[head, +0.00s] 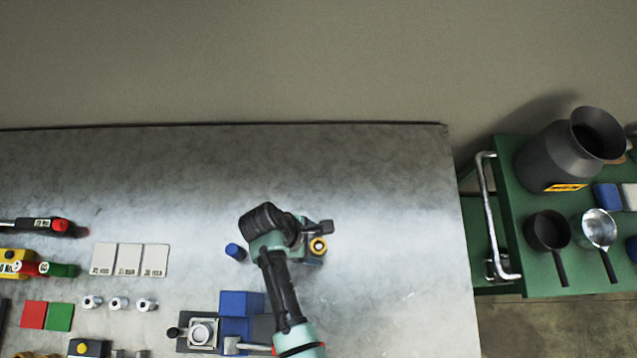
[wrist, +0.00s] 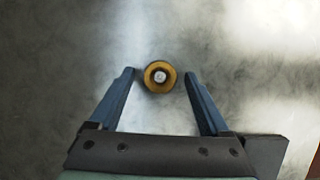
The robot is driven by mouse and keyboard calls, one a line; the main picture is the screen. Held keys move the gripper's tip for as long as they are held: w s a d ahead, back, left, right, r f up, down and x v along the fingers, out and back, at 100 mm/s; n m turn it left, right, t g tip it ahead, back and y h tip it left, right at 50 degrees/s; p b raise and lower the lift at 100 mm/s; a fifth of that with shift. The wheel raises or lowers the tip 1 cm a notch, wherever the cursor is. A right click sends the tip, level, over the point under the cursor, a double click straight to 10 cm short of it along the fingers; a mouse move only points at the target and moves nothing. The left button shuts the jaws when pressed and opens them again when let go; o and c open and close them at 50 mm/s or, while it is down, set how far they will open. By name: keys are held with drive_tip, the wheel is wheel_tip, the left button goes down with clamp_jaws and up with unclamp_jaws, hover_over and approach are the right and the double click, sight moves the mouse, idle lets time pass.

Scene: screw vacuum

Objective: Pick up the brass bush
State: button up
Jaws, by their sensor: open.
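The brass bush (head: 318,245) is a small golden ring on the grey metal table (head: 400,180), just right of my arm's end in the head view. In the wrist view the brass bush (wrist: 160,76) is seen end-on, with a pale round centre. My gripper (wrist: 160,74) is open, with one blue finger on each side of the bush. Gaps show between the bush and both fingers. In the head view my gripper (head: 312,242) is mostly hidden by my wrist. The height of the fingers against the bush is hard to tell.
A blue cylinder (head: 235,251) lies left of my wrist. Blue blocks (head: 241,303) and a grey fixture (head: 203,331) stand near my forearm. Pale cards (head: 130,260), small metal parts (head: 119,304) and tools lie further left. The table's right side is clear. A green cart (head: 510,190) stands beyond it.

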drive_tip(key=shift+d+f, duration=0.1)
drive_tip(key=shift+f, duration=0.05)
clamp_jaws()
idle(0.4)
